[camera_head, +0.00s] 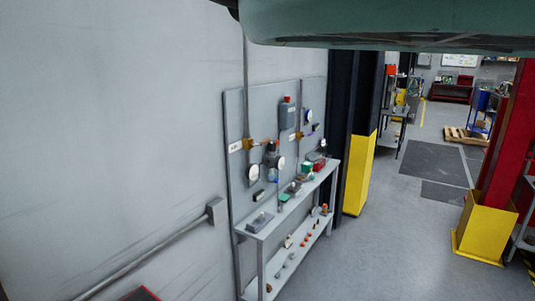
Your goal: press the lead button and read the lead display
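A grey wall panel (240,190) with valve gear stands left of centre, behind a narrow grey bench (257,237). A white round dial (253,173) and a second one (281,163) sit low on the panel. A grey box with a red top (287,115) and a blue-rimmed round gauge (308,116) are higher up. I cannot tell which part is the lead button or the lead display; everything is too small to read. My gripper is not in view.
Small parts lie on the bench top and lower shelf. A dark column with a yellow guard (359,175) stands just right of the bench. A red column with a yellow base (484,228) is at right. Grey floor (400,245) between them is clear. A teal body (380,20) hangs overhead.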

